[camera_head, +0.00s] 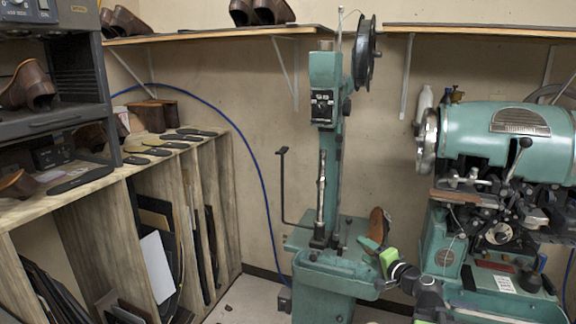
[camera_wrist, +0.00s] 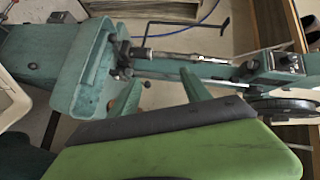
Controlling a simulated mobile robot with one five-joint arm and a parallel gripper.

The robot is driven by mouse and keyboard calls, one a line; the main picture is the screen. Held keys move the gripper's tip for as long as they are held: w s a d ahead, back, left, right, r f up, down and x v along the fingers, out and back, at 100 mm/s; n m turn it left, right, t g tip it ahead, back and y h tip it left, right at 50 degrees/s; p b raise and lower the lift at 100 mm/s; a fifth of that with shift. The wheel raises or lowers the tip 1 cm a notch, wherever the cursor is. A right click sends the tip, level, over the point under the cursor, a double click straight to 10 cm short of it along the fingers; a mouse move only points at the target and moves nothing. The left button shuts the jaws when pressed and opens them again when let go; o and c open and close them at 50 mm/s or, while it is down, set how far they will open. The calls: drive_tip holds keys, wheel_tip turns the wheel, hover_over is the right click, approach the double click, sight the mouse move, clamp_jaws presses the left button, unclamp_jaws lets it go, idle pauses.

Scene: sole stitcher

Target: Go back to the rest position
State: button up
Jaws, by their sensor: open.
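My gripper (camera_head: 374,247) is in front of the tall teal machine (camera_head: 325,180), near its lower table. In the wrist view its two teal fingers stand apart, so my gripper (camera_wrist: 161,80) is open, with nothing held between them. The machine's metal post and base (camera_wrist: 85,75) lie beyond the fingers in that view. A brown shoe or sole (camera_head: 377,224) shows upright just above and behind my gripper in the head view. I cannot tell whether they touch.
A large teal stitching machine (camera_head: 500,130) stands at the right, close to my arm. A wooden rack (camera_head: 85,215) with soles and shoes on top fills the left. Wall shelves (camera_head: 210,36) run above.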

drive_tip(key=s+a+f+n+g+p, duration=0.1)
drive_tip(key=s+a+f+n+g, duration=0.15)
drive_tip(key=a, duration=0.45)
drive_tip(key=s+a+f+n+g+y+p, duration=0.1)
drive_tip(key=a+f+n+g, duration=0.2)
drive_tip(key=a, duration=0.3)
drive_tip(key=s+a+f+n+g, duration=0.2)
drive_tip(key=a+f+n+g, duration=0.1)
drive_tip(key=a, duration=0.4)
drive_tip(key=s+d+f+n+g+h, duration=0.1)
drive_tip(key=s+d+f+g+h, duration=0.2)
drive_tip(key=s, duration=0.3)
drive_tip(key=s+d+f+n+g+h, duration=0.1)
drive_tip(key=s+d+f+g+h, duration=0.2)
drive_tip(key=s+d+f, duration=0.1)
drive_tip(key=s+d, duration=0.1)
drive_tip(key=s, duration=0.1)
drive_tip(key=shift+s+d+f+h+p, duration=0.3)
drive_tip(key=shift+s+d+f+h, duration=0.05)
drive_tip(key=shift+d+f+h, duration=0.05)
drive_tip(key=shift+g, duration=0.25)
